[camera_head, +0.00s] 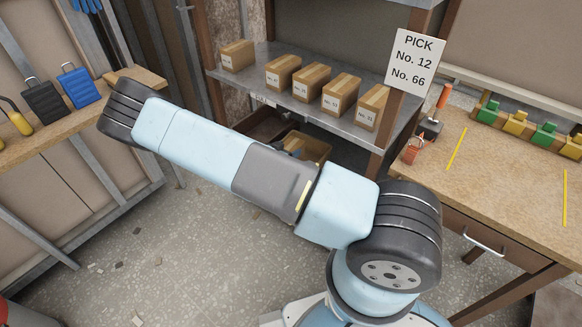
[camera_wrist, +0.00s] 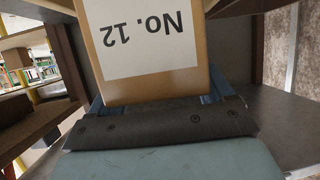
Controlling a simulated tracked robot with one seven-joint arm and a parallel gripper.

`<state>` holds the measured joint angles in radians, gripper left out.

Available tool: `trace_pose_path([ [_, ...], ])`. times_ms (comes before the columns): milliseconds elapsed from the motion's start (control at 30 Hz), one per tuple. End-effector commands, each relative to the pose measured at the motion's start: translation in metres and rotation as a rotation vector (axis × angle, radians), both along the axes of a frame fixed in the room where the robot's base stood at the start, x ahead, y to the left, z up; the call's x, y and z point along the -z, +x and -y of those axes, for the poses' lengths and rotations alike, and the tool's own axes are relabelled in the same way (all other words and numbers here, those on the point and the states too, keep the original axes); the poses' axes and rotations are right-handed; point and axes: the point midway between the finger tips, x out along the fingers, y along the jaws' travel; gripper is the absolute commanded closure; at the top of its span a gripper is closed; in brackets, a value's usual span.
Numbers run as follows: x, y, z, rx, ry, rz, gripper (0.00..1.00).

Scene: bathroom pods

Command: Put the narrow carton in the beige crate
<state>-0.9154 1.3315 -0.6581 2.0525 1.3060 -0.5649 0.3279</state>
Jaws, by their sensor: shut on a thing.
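A brown carton (camera_wrist: 150,88) with a white label reading "No. 12", upside down in the picture, fills the upper middle of the wrist view. My gripper (camera_wrist: 158,102) is shut on it, with a blue-grey finger at each side of its near end.
Several labelled cartons stand in a row on the grey shelf (camera_head: 260,86). A dark brown bin (camera_head: 262,123) is beside the tan crate. A sign (camera_head: 411,62) reads "PICK No. 12 No. 66". Workbenches stand left and right (camera_head: 510,190). Open floor (camera_head: 130,240) lies between.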

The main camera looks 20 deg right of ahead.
Motion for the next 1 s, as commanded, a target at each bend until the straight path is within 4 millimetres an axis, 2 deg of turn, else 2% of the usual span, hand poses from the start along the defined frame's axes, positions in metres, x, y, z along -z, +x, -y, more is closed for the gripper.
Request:
trace_pose_path([
  [133,0.011,0.000,-0.003,0.002,-0.001,-0.002,0.68],
  [400,0.049,0.000,-0.010,-0.009,-0.001,-0.001,0.68],
  [667,0.062,0.000,-0.012,-0.012,-0.001,-0.001,0.68],
  [1000,0.098,0.000,-0.011,-0.012,-0.002,-0.002,0.68],
])
